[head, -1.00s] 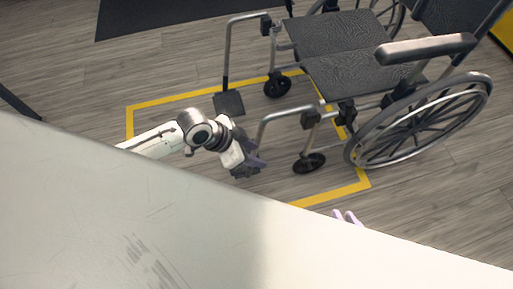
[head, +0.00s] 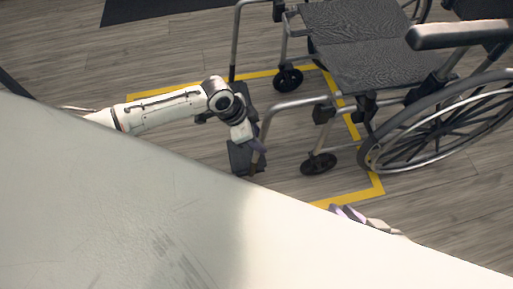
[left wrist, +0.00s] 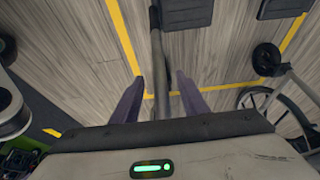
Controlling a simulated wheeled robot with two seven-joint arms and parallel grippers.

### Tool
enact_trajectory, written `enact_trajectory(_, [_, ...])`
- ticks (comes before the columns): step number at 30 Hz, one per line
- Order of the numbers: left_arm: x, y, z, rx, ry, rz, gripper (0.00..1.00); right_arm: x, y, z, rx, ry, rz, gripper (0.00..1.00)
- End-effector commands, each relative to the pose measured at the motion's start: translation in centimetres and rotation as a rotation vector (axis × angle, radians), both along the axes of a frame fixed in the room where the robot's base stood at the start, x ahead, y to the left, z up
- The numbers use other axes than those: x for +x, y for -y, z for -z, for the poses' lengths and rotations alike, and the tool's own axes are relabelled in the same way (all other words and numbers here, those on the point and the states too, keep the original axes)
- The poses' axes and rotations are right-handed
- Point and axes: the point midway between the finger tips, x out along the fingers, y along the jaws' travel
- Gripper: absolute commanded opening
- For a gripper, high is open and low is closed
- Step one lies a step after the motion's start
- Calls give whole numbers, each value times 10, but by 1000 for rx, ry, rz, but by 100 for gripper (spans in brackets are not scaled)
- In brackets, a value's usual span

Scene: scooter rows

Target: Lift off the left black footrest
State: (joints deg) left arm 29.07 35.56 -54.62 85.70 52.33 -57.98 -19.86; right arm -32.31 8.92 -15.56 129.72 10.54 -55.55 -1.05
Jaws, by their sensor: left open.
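The wheelchair (head: 372,62) faces left on the floor. Its left footrest, the nearer one, has a bent grey tube (head: 292,103) running down to a black footplate (head: 239,158). My left gripper (head: 256,148) is beside this tube, above the footplate, and partly covers it. In the left wrist view the tube (left wrist: 157,50) passes between the two open fingers of my left gripper (left wrist: 160,76); contact cannot be told. A black footplate (left wrist: 186,12) shows beyond them. My right gripper (head: 347,212) shows only its purple fingers at the lower edge; its opening is unclear.
The other footrest tube (head: 235,45) stands further back, its footplate partly behind my left arm. A front caster (head: 318,163) is to the right of my left gripper. Yellow tape (head: 360,193) frames the floor around the chair's front.

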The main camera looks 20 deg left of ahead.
Motion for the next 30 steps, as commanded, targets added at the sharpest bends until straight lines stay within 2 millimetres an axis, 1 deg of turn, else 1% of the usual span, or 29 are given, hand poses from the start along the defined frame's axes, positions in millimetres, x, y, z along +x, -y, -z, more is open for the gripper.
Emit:
enact_trajectory(1, [2,3,11,0,0,-1,40,1,-2,5,0,-3,-11,19])
enact_trajectory(3, [4,5,17,0,0,0,40,1,-4,5,1,-11,-22,19])
enact_trajectory(6, [5,6,20,-1,1,-1,40,1,-6,4,1,-15,-30,19])
enact_trajectory(12, [5,7,19,0,1,0,40,1,-6,3,1,-17,-31,19])
enact_trajectory(14, [4,7,19,0,1,0,32,1,-6,3,1,-17,-31,19])
enact_trajectory(18, [4,6,19,-1,0,-1,8,1,-6,3,1,-16,-30,19])
enact_trajectory(20, [4,6,19,-1,0,-1,0,1,-6,3,1,-16,-30,19])
enact_trajectory(30, [4,6,19,0,0,-1,0,1,-6,3,0,-15,-30,19])
